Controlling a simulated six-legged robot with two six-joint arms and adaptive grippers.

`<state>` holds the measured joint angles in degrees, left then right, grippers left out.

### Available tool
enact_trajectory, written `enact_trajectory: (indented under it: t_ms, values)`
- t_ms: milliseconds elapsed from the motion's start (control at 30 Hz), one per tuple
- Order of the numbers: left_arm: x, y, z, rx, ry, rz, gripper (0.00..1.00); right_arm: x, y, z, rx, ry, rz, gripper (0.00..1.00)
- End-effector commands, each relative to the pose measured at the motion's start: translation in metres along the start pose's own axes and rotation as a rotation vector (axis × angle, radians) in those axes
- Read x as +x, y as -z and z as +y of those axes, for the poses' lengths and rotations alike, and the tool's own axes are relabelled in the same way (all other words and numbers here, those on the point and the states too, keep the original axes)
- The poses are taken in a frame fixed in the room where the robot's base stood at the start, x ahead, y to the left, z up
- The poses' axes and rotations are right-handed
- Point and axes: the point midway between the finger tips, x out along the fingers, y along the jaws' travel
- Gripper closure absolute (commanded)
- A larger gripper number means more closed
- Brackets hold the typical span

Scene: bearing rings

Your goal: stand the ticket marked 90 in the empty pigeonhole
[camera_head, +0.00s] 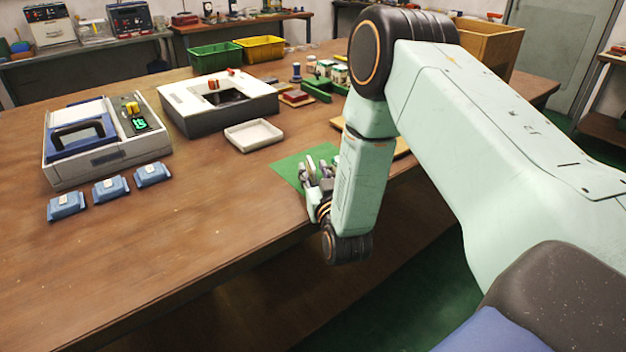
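My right gripper (317,168) hangs over the green mat (289,168) near the table's front edge. Its fingers look spread apart, with green showing between them and no ticket seen in them. My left gripper is not in view. I cannot make out a ticket marked 90 or any printed number. I cannot pick out a row of pigeonholes. A wooden box (488,42) at the back right is partly hidden by my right arm, and its inside does not show fully.
The front left of the table is clear.

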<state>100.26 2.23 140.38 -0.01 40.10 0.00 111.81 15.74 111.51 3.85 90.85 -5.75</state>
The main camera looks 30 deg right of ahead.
Motion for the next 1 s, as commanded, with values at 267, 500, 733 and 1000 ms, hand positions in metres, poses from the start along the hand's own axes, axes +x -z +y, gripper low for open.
enact_trajectory:
  t_ms: [267, 500, 733, 1000]
  values:
    - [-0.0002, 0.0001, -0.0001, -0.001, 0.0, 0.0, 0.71, 0.0028, 0.0005, -0.0001, 0.0, 0.001, 0.0, 0.7]
    - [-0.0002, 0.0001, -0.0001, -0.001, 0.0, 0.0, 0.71, 0.0033, 0.0003, 0.0002, 0.0, 0.001, 0.0, 0.91]
    - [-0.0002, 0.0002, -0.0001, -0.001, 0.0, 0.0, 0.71, 0.0031, 0.0004, 0.0001, 0.0, 0.001, 0.0, 1.0]
    - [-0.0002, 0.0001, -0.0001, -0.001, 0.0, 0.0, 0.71, 0.0032, 0.0008, 0.0001, 0.0, 0.001, 0.001, 1.0]
